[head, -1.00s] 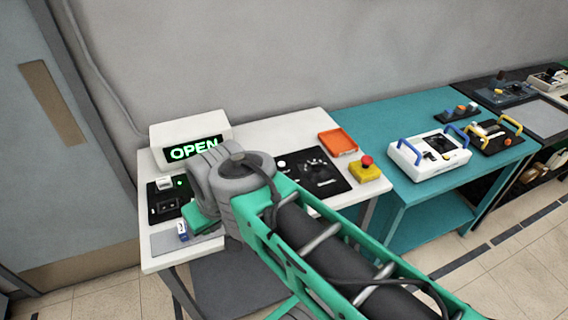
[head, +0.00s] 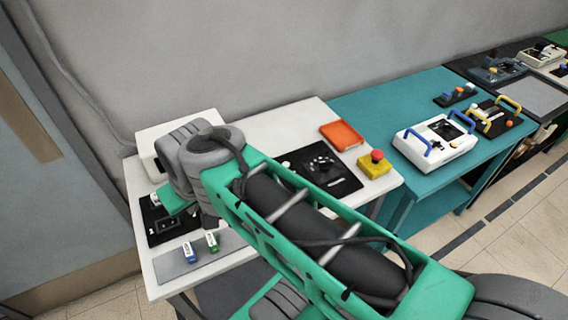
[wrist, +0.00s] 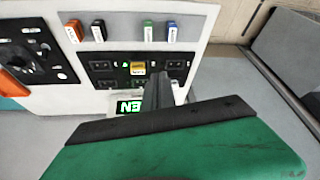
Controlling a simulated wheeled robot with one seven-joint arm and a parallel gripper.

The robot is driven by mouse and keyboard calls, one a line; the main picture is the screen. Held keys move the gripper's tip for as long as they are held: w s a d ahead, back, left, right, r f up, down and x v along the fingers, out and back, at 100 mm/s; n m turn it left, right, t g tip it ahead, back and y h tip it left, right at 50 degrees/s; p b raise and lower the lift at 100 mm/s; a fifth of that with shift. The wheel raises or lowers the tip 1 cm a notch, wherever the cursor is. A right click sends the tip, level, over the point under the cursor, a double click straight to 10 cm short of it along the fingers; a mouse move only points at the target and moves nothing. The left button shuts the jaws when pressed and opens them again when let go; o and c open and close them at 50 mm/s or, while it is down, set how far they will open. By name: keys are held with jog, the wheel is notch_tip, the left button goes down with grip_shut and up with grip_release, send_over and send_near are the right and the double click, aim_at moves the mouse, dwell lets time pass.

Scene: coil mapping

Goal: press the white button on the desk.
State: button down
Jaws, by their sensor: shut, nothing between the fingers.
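The white desk (head: 262,128) carries a black panel (head: 160,230) at its left end, partly covered by my arm in the head view. A small pale block beside a green light on this panel is now mostly hidden there. In the wrist view the black panel (wrist: 101,67) shows a block with a yellow face (wrist: 137,69) and a lit green arrow; I cannot tell for sure whether this block is the white button. My gripper (wrist: 157,76) is shut and empty, its dark fingers in front of the panel, close to the block. Contact cannot be told.
A lit sign (wrist: 130,107) stands at the desk's back. Blue (head: 190,252) and green (head: 212,242) tags stand on a grey mat. A dial panel (head: 322,168), orange tray (head: 341,135) and red-topped yellow box (head: 375,165) sit to the right. A teal table (head: 375,105) adjoins.

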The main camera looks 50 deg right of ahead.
jog(key=w+d+f+m+b, duration=0.2)
jog(key=w+d+b, duration=0.1)
jog(key=w+d, duration=0.25)
jog(key=m+t+h+b, duration=0.2)
jog(key=m+t+b, duration=0.3)
jog(key=m, duration=0.4)
send_over(288, 166)
jog(key=b, duration=0.1)
notch_tip(288, 166, down, 9)
jog(key=shift+g, duration=0.3)
jog(key=shift+w, duration=0.1)
notch_tip(288, 166, down, 9)
jog(key=b, duration=0.6)
jog(key=shift+r, duration=0.1)
jog(key=shift+f+b, duration=0.4)
